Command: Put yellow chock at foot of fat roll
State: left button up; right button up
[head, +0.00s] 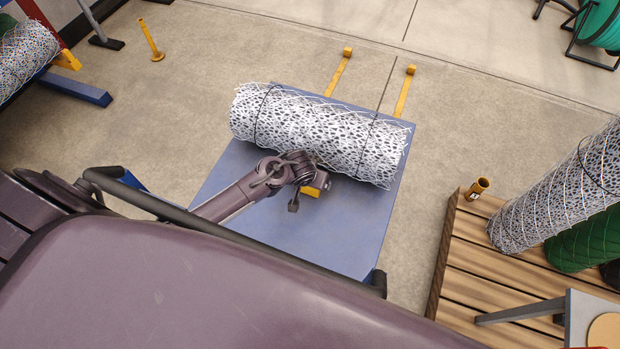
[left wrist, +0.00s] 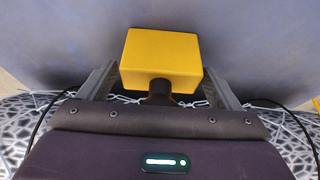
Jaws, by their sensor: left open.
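The fat roll (head: 315,132) is a thick bundle of pale wire mesh with two dark ties, lying across the blue platform (head: 235,190). The yellow chock (head: 313,191) is at the near side of the roll, partly hidden by my gripper. In the left wrist view the chock (left wrist: 160,58) is a yellow block with a dark knob, over the blue surface. My left gripper (head: 308,192) is open, its fingers on either side of the knob, with gaps visible. Whether the chock touches the roll cannot be told. My right gripper is not in view.
Two yellow arms (head: 338,72) stick out past the platform's far edge. A wooden pallet (head: 490,275) with more mesh rolls stands at the right. Another roll (head: 22,55) is at the top left.

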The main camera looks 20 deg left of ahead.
pick_arm(q)
jog(key=shift+r, duration=0.2)
jog(key=shift+s+r, duration=0.15)
jog(key=shift+r, duration=0.25)
jog(key=p+v, duration=0.1)
jog(key=v, duration=0.5)
jog(key=shift+s+r, duration=0.2)
pick_arm(e)
jog(key=shift+w+r, duration=0.35)
jog(key=shift+r, duration=0.45)
jog(key=shift+s, duration=0.15)
